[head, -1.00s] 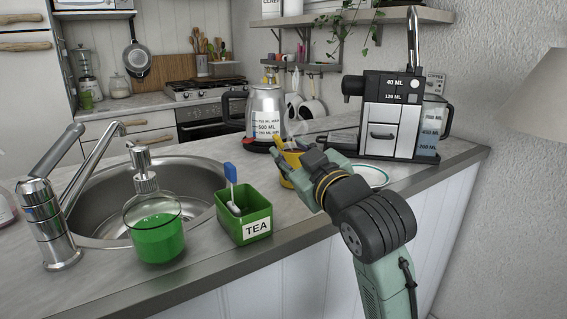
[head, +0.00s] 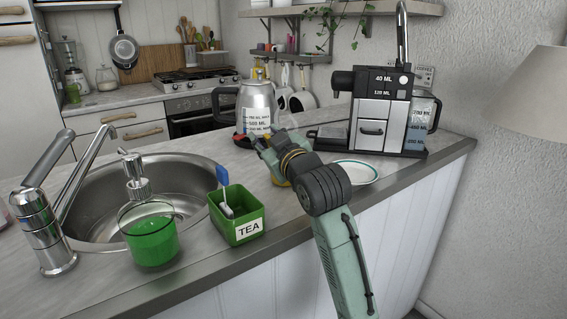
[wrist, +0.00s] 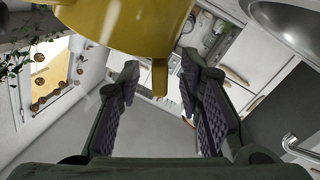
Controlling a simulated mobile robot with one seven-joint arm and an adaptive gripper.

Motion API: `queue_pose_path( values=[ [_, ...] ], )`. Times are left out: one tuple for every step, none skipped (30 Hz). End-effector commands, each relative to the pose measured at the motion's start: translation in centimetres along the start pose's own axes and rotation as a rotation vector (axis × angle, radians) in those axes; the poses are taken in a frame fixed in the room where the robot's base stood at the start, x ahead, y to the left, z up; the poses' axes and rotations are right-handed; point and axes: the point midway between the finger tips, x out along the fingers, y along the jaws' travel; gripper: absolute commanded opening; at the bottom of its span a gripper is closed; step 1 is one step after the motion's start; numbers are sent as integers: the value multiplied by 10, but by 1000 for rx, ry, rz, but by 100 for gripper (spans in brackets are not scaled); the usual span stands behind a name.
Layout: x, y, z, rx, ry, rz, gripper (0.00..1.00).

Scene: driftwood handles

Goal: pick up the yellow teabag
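In the wrist view a large yellow body (wrist: 125,22), probably that cup, fills the top, above the fingers. A narrow yellow piece (wrist: 160,78) hangs from it between the fingertips; I cannot tell whether it is the cup's handle or a teabag. My gripper (wrist: 159,68) is open, its two pads apart with nothing clamped. No yellow teabag can be made out for certain. A green TEA box (head: 238,217) holds a blue-and-white item (head: 223,182).
A kettle (head: 258,108) stands just behind my gripper. A coffee machine (head: 382,115) and a white saucer (head: 352,172) are to the right. A soap dispenser (head: 150,235), sink (head: 185,197) and tap (head: 45,230) are at the left. The counter's front edge is close.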

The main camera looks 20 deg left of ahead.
Motion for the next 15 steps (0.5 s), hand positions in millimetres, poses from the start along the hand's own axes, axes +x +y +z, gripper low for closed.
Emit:
queue_pose_path(
  values=[
    [2, 0, 0, -1, 0, 1, 33],
    [2, 0, 0, -1, 1, 1, 33],
    [2, 0, 0, -1, 1, 1, 33],
    [2, 0, 0, -1, 1, 1, 33],
    [2, 0, 0, -1, 1, 1, 33],
    [2, 0, 0, -1, 1, 1, 33],
    [2, 0, 0, -1, 1, 1, 33],
    [2, 0, 0, -1, 1, 1, 31],
    [2, 0, 0, -1, 1, 1, 29],
    [2, 0, 0, -1, 1, 1, 27],
    [2, 0, 0, -1, 1, 1, 25],
    [2, 0, 0, -1, 1, 1, 22],
    [2, 0, 0, -1, 1, 1, 20],
    [2, 0, 0, -1, 1, 1, 18],
    [2, 0, 0, -1, 1, 1, 15]
  ],
)
